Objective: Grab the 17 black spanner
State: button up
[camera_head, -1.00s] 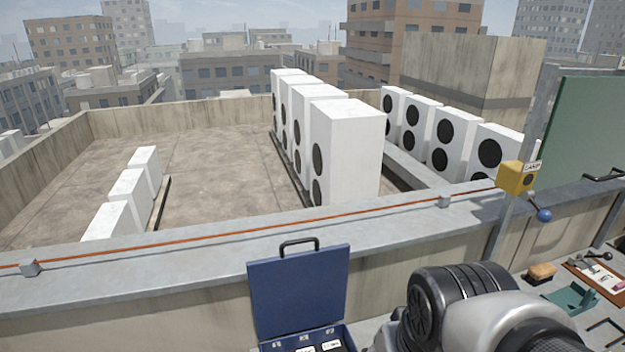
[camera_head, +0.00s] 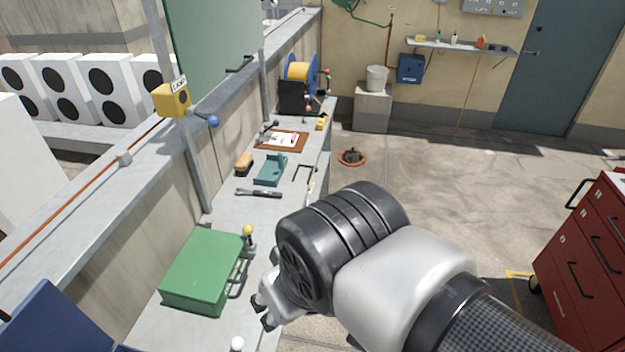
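I cannot make out a black spanner marked 17. A long dark tool (camera_head: 258,193) lies flat on the bench; its kind and any marking are too small to tell. My gripper (camera_head: 262,311) hangs at the bench's front edge, close to the green case. It is partly hidden behind my wrist, and I see nothing held in it. I cannot tell how far its fingers are apart.
The grey bench (camera_head: 222,212) runs along the parapet. A blue lid (camera_head: 55,325) is lower left. A red drawer cabinet (camera_head: 590,265) stands right; floor between is open.

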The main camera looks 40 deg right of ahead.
aim_at(259, 193)
jog(key=z, duration=0.5)
jog(key=i+l+u, duration=0.3)
jog(key=i+l, duration=1.35)
jog(key=i, duration=0.15)
